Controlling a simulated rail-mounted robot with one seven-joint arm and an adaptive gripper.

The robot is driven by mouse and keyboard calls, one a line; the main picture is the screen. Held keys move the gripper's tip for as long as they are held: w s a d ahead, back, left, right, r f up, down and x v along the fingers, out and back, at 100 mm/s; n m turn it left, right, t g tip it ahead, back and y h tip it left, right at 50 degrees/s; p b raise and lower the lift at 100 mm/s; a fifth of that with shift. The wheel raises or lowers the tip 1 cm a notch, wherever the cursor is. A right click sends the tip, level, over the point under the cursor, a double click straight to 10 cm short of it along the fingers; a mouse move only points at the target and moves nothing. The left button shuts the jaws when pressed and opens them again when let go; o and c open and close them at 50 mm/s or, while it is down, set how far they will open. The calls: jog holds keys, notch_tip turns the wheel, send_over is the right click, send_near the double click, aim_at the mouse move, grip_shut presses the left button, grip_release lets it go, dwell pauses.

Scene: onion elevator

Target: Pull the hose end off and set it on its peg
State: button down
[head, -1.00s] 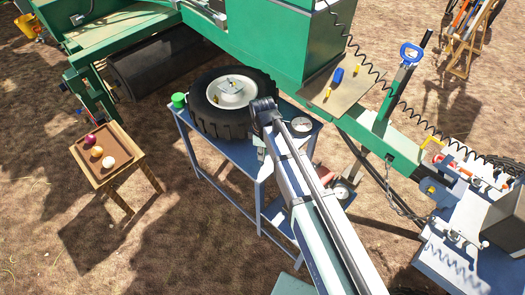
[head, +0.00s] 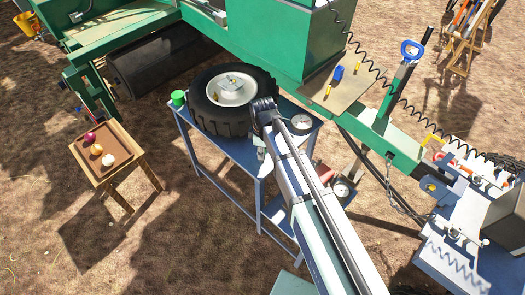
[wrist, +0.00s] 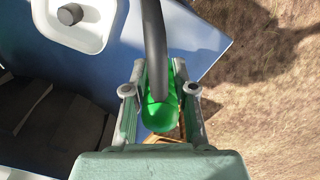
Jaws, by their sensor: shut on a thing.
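In the wrist view my gripper (wrist: 160,92) is shut, with a finger on each side of a bright green piece (wrist: 160,112). A thick dark grey hose (wrist: 154,45) comes down from the top and meets this green piece. I take it as the hose end; the exact joint is hidden. I cannot make out the peg in either view.
A small wooden stand (head: 131,171) with onions is at the left. Green machinery (head: 268,45) stands behind.

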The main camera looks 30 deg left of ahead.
jog(key=shift+f, duration=0.55)
dwell(0.7)
jog(key=shift+c, duration=2.3)
grip_release()
jog(key=shift+r+p, duration=2.05)
jog(key=shift+r, duration=1.45)
